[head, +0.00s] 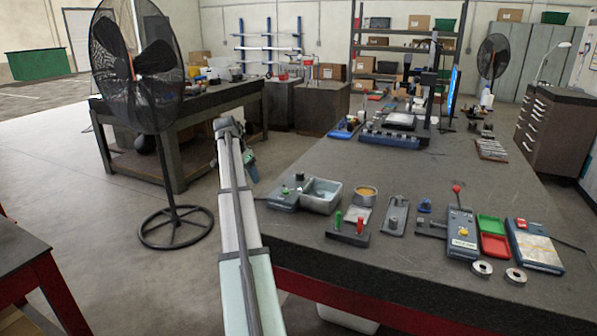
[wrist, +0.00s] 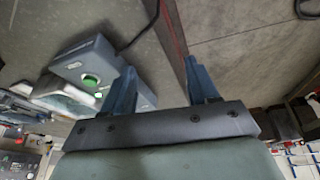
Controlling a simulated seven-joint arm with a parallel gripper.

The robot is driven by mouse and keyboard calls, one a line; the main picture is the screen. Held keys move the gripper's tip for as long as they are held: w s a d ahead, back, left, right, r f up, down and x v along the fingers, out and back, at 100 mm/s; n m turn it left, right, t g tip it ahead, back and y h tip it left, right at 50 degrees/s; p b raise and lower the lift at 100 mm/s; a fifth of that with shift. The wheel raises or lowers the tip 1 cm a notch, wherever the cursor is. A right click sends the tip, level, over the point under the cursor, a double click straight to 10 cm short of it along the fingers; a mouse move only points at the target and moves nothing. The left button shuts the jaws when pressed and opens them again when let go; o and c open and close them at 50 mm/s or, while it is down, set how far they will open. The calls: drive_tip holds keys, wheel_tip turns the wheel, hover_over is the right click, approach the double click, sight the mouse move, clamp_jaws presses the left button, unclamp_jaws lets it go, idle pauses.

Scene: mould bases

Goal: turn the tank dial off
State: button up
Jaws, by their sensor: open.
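The tank (head: 322,194) is a grey basin with liquid in it, near the left edge of the workbench. A grey control box (head: 284,202) joins its left side, with a green button (head: 285,190) and a small dark knob (head: 299,177) that looks like the dial. Its setting is too small to read. In the wrist view the box (wrist: 88,55) and green button (wrist: 91,80) lie left of my fingers; the dial is not clear there. My gripper (wrist: 162,88) is open and empty, past the bench edge, left of and above the box, touching nothing.
A tall black fan (head: 140,75) stands left of my arm.

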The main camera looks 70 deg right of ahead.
sight(300, 173)
drive_tip(key=s+d+r+m+g, duration=0.1)
drive_tip(key=s+d+r+m, duration=0.3)
drive_tip(key=s+d+r, duration=0.65)
drive_tip(key=x, duration=1.3)
drive_tip(key=shift+s+a+f, duration=0.1)
drive_tip(key=shift+s+a, duration=0.1)
drive_tip(key=shift+s, duration=0.05)
drive_tip(key=shift+c, duration=0.3)
drive_tip(key=c, duration=0.9)
drive_tip(key=shift+c, duration=0.2)
